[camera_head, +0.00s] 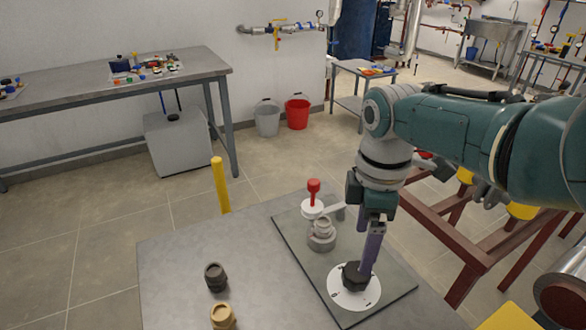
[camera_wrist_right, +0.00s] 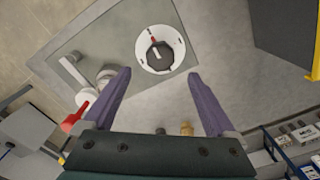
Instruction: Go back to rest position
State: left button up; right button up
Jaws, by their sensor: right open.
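My right gripper (camera_head: 368,266) points down at the plate on the table, its purple fingers overlapping the black knob (camera_head: 355,276) in the head view. In the wrist view the right gripper (camera_wrist_right: 158,76) is open, with nothing between its fingers. The exact gap to the knob cannot be told. My left gripper is not in view.
A grey plate (camera_head: 290,235) also bears a valve with a red handle (camera_head: 313,187). A dark jar (camera_head: 215,277) and a tan jar (camera_head: 223,317) stand at the table's front left. A yellow post (camera_head: 220,185) stands behind the table. A red frame (camera_head: 440,225) is at right.

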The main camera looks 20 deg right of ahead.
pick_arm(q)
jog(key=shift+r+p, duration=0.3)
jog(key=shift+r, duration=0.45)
pick_arm(e)
notch_tip(320, 180, up, 2)
jog(key=shift+r, duration=0.2)
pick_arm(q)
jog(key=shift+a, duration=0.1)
pick_arm(e)
jog(key=shift+s+f, duration=0.1)
